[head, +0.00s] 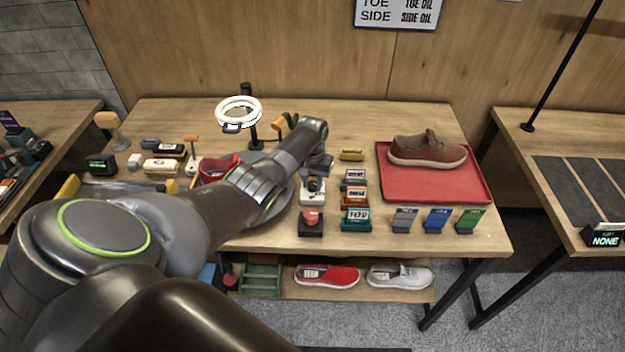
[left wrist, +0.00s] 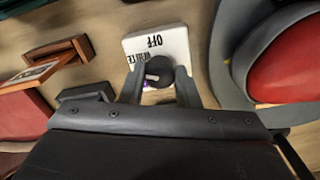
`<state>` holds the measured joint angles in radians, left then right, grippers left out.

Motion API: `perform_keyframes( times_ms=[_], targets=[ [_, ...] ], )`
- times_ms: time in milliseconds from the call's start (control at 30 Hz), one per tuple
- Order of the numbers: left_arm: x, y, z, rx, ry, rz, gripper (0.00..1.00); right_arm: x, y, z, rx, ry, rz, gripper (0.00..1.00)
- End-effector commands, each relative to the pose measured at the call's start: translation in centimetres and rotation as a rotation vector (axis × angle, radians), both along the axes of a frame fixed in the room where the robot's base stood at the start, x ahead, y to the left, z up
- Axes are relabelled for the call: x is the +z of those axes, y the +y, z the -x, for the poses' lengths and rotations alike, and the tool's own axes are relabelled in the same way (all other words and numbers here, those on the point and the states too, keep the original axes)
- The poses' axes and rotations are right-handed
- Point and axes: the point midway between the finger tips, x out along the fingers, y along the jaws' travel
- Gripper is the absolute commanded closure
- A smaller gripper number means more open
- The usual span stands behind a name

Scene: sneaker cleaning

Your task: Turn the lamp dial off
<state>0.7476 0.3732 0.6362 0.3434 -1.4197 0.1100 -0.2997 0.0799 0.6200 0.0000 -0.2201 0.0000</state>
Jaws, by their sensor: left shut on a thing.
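The lamp dial is a dark round knob (left wrist: 158,72) on a white plate (left wrist: 170,42) in the left wrist view. The plate reads "OFF" at its top edge and "WHITE" beside the knob, with a purple mark below. The knob's pale pointer mark faces the lower left, away from "OFF". My left gripper (left wrist: 160,88) is shut on the knob, one finger on each side. In the head view my left gripper (head: 318,168) is over the dial plate (head: 313,185), partly hiding it. The white ring lamp (head: 239,102) stands at the back left. My right gripper is not in view.
A red button block (head: 311,222) stands in front of the dial. Several labelled blocks (head: 355,216) stand to its right. A brown shoe (head: 428,152) rests on a red tray (head: 470,192). A grey round stand (head: 268,212) lies left of the dial, partly under my arm.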

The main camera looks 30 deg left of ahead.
Motion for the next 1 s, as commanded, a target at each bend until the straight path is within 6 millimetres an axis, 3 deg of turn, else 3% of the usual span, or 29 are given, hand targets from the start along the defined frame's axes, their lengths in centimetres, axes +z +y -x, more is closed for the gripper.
perform_keyframes(
  times_ms=[1000],
  targets=[
    [0.17,0.05,-0.19,-0.926,-0.004,-0.002,0.94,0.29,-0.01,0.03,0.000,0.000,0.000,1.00]
  ],
)
